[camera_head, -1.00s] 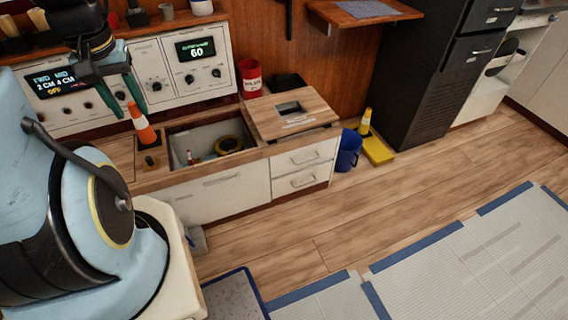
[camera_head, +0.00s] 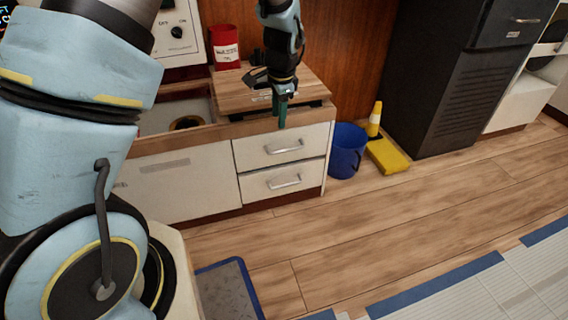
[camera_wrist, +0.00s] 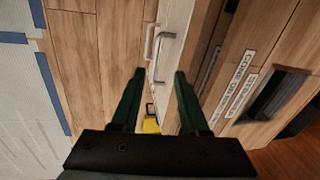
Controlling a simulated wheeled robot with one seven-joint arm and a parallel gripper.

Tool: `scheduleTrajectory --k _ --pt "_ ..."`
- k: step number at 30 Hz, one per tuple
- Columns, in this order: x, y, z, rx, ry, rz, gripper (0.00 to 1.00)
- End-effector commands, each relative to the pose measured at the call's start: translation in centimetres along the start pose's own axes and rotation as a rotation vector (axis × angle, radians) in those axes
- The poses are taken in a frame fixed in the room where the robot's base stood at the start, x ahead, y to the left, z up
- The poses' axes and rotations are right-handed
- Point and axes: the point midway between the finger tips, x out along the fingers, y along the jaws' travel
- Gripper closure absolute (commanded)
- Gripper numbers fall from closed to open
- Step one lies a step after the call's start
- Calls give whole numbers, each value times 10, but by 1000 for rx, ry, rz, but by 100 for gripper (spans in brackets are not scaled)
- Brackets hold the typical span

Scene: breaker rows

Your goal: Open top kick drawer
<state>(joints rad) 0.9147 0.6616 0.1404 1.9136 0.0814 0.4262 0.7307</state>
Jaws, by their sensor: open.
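The top kick drawer (camera_head: 262,150) is the upper of two white fronts in the low cabinet and looks shut. Its silver bar handle (camera_head: 284,147) also shows in the wrist view (camera_wrist: 163,57), just beyond the gap between my fingertips. My gripper (camera_head: 282,122) points down in front of the wooden cabinet top, above the handle in the head view. Its two dark green fingers (camera_wrist: 157,72) are apart and empty. No contact with the handle shows. The lower drawer (camera_head: 262,185) has a similar handle and also looks shut.
A blue bucket (camera_head: 347,150) and a yellow wet-floor-like base with cone (camera_head: 386,155) stand right of the cabinet. An open bin (camera_head: 170,118) lies left in the cabinet top. A red can (camera_head: 225,47) stands behind. The floor before the drawers is clear.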

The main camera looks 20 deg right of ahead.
Motion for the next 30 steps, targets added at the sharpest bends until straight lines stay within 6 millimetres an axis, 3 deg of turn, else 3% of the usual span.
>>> scheduleTrajectory --k 1,5,11,21,30 --pt "17 5 -9 33 0 -3 55" --pt "27 9 -19 77 0 -7 55" --pt "49 10 -20 83 -2 -7 55" --pt "111 10 -19 81 -1 -7 55" --pt "132 8 -20 80 0 -9 55"
